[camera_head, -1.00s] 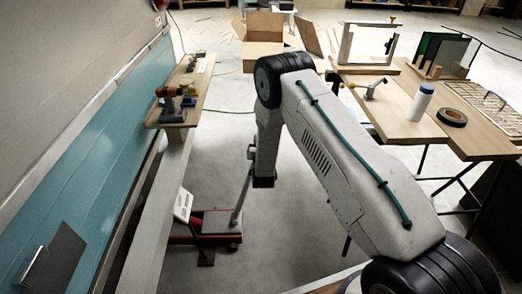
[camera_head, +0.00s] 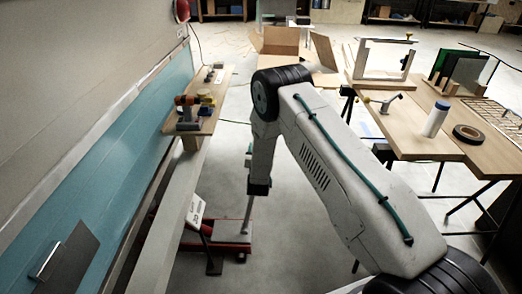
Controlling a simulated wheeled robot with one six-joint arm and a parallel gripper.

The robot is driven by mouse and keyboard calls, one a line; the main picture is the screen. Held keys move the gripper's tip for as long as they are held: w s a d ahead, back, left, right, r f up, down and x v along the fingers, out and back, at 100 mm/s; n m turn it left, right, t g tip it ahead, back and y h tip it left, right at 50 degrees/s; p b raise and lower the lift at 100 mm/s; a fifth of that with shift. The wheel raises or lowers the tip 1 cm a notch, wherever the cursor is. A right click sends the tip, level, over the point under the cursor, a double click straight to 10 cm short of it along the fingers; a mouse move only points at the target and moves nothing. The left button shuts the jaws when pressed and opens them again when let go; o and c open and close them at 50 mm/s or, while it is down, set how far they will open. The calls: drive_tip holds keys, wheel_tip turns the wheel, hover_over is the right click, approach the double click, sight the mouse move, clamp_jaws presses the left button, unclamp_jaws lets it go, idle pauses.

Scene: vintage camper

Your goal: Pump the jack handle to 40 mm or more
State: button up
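The red floor jack (camera_head: 228,232) sits on the floor beside the camper's lower edge, with its long body partly hidden under the sill. Its grey handle (camera_head: 247,213) stands up, close to upright, from the jack's near end. A white tilted panel with markings (camera_head: 195,210) stands at the jack's left; the markings are too small to read. My gripper (camera_head: 258,188) is at the upper end of the handle, pointing down. The fingers are small and dark, and I cannot tell whether they are closed around the handle or only beside it.
A wooden shelf (camera_head: 212,114) with tools juts from the blue camper wall (camera_head: 110,155) at left. A cardboard box (camera_head: 282,43) lies behind. Floor between is clear.

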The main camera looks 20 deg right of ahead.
drive_tip(key=shift+d, duration=0.3)
drive_tip(key=v, duration=0.8)
drive_tip(key=shift+a, duration=0.1)
